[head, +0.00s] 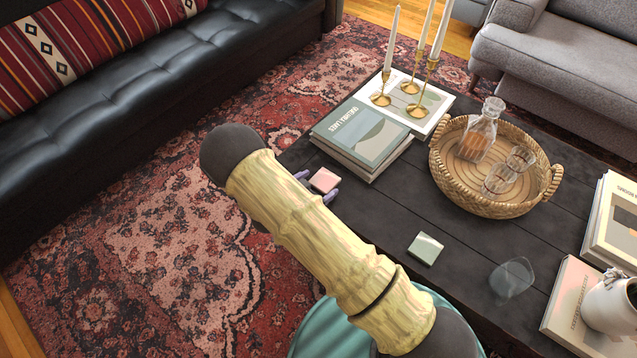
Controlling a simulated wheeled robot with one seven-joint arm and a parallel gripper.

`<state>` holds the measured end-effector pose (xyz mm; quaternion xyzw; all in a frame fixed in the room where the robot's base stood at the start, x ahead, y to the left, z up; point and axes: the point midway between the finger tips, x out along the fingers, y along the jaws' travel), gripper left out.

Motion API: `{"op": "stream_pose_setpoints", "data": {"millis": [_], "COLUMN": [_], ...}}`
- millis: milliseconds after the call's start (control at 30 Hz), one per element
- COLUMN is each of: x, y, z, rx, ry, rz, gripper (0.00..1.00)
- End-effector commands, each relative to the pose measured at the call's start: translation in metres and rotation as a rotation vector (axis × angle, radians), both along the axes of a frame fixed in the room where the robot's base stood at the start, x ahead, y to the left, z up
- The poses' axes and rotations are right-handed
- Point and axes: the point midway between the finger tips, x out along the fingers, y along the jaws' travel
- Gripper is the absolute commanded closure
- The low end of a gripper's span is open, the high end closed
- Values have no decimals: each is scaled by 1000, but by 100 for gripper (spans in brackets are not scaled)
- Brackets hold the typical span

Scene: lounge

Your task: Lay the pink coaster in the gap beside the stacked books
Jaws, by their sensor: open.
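The pink coaster (324,180) is a small square near the table's left edge, just in front of the stacked books (362,134). It looks flat on the dark table, though its underside is hidden. My gripper (316,187) shows only as small purple fingertips on either side of the coaster, open. The rest of the gripper is hidden behind my arm. I cannot tell whether the fingers touch the coaster. The stacked books have a grey-green cover on top.
A pale green coaster (425,249) and a clear glass (512,278) stand nearer on the dark table (455,290). A wicker tray (437,170) holds a decanter and glasses. Brass candlesticks (411,87) stand on a book behind the stack. A white vase (610,305) is at right.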

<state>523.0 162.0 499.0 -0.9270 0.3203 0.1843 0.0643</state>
Motion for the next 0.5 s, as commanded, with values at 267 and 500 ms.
{"op": "stream_pose_setpoints", "data": {"millis": [267, 500], "x": [-38, -69], "y": [31, 54], "z": [23, 38], "rx": [-1, -1], "ry": [0, 0], "rz": [4, 1], "gripper": [13, 13]}}
